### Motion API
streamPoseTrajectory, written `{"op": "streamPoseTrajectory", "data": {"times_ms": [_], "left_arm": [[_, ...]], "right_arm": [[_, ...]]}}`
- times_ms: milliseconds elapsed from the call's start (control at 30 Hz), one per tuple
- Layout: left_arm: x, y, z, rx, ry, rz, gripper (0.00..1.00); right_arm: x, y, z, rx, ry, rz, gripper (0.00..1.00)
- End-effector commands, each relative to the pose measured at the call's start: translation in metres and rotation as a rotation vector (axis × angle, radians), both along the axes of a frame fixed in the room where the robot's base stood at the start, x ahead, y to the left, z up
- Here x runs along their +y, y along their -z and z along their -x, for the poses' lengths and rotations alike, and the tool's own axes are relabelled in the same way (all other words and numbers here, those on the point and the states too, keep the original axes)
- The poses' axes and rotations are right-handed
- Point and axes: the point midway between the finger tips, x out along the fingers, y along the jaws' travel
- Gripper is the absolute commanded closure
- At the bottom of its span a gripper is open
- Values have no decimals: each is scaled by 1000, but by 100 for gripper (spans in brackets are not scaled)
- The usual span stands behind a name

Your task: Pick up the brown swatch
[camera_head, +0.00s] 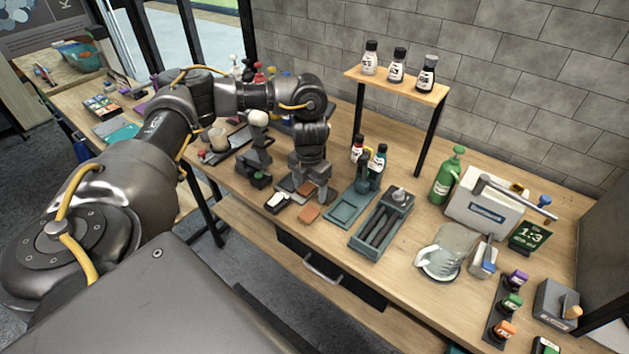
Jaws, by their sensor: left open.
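My left gripper (312,190) points down over a small group of flat swatches on the wooden table, its jaws open. A brown swatch (304,189) lies under and between the fingers, partly hidden by them. I cannot tell whether the fingers touch it. An orange-tan swatch (309,213) lies just in front of the gripper, and a darker grey-brown swatch (287,184) lies to its left. My right gripper is not in view.
A black-and-white brush-like item (277,202) lies left of the swatches. A teal tray (345,210) and a grey caddy (381,228) stand to the right. A shelf (398,83) with bottles rises behind. The table's front edge is close.

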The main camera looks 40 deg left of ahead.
Motion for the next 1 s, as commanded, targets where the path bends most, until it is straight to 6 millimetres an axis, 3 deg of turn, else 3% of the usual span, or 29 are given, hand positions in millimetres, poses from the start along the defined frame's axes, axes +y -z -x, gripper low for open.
{"op": "streamPoseTrajectory", "data": {"times_ms": [200,400,600,1000], "left_arm": [[4,34,4,5,-10,0,34],[3,52,3,3,-7,1,34],[2,56,1,1,-6,0,34],[3,102,-2,2,-5,0,34]], "right_arm": [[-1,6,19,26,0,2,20],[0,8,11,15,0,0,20],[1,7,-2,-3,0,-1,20],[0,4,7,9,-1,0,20]]}}
